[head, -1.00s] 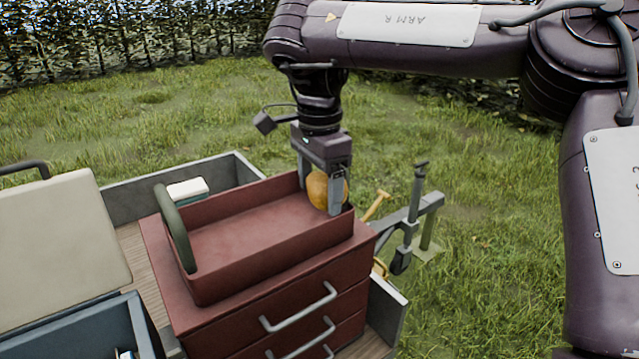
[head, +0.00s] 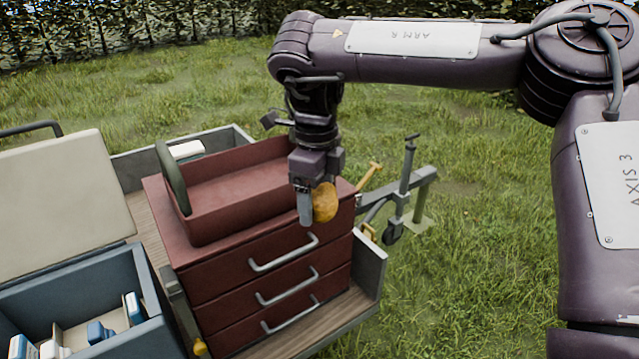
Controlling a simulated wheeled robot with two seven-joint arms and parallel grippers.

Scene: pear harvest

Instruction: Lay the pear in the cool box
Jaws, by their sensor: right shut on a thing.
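The pear (head: 325,203) is yellow-orange and sits between the fingers of my right gripper (head: 314,208), which is shut on it. In the head view the gripper points down and shows in front of the red drawer chest, near its top right edge. The cool box (head: 148,318) is blue-grey and stands at the lower left, with its pale lid (head: 62,205) raised. Several blue and white items lie inside it; part of the box is cut off by the picture edge. My left gripper is not in view.
A red drawer chest (head: 262,262) with silver handles stands right of the cool box. An open red tray (head: 235,185) with a dark green handle (head: 172,175) rests on it. Both stand on a trailer bed (head: 128,225) with a grey rim. The trailer hitch (head: 410,190) stands to the right.

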